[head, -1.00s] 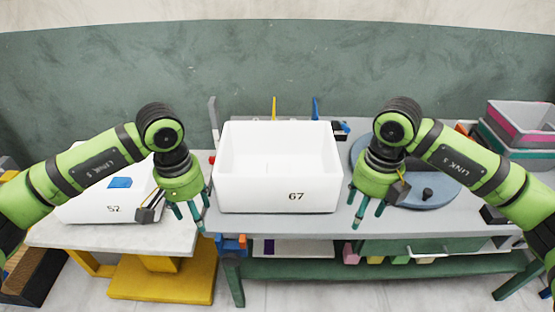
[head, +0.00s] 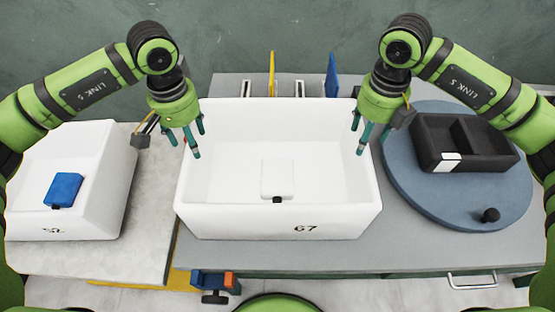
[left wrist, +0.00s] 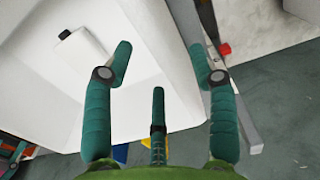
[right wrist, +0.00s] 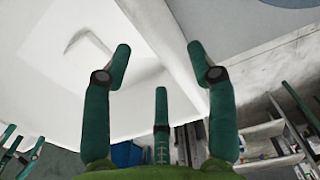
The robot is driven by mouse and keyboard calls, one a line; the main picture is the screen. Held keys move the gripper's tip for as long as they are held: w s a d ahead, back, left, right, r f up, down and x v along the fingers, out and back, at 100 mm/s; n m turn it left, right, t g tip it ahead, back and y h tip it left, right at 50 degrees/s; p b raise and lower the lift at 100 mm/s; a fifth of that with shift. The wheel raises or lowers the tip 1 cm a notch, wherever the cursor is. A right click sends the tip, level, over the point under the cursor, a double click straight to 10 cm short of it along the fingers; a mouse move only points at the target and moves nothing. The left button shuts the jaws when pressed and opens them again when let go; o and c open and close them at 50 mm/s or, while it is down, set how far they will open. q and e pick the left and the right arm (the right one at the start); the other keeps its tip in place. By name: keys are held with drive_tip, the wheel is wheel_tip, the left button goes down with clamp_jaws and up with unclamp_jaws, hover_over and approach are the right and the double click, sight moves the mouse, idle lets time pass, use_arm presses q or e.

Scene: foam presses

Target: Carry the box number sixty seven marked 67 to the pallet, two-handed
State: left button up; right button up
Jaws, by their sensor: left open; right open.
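The white open-topped box marked 67 (head: 235,222) stands on the grey table in the middle of the head view. A small white block with a black tip (head: 278,178) lies inside it. My left gripper (head: 190,143) is open at the box's left wall, and my right gripper (head: 363,138) is open at its right wall. In the left wrist view the wall edge runs between the spread fingers (left wrist: 160,49). The right wrist view likewise shows a wall between the fingers (right wrist: 159,47). Contact cannot be told. I cannot make out a pallet.
Another white box (head: 90,215), marked 52 and holding a blue block (head: 64,190), stands on a pale table at left. A black divided tray (head: 465,145) sits on a round blue turntable (head: 440,210) at right. Blue and yellow upright pieces stand behind box 67.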

use_arm(q)
drive_tip(key=shift+s+f, duration=0.1)
drive_tip(key=shift+f, duration=0.25)
use_arm(e)
drive_tip(key=shift+s+f, duration=0.1)
drive_tip(key=shift+f, duration=0.25)
use_arm(q)
drive_tip(key=shift+s+r, duration=0.15)
drive_tip(key=shift+s, duration=0.05)
use_arm(e)
drive_tip(key=shift+s+r, duration=0.15)
drive_tip(key=shift+s, duration=0.05)
use_arm(q)
drive_tip(key=shift+w, duration=0.2)
use_arm(e)
drive_tip(key=shift+w+f, duration=0.2)
use_arm(q)
wheel_tip(320, 180, down, 7)
use_arm(e)
wheel_tip(320, 180, down, 7)
drive_tip(key=shift+r, duration=0.1)
use_arm(q)
clamp_jaws()
use_arm(e)
clamp_jaws()
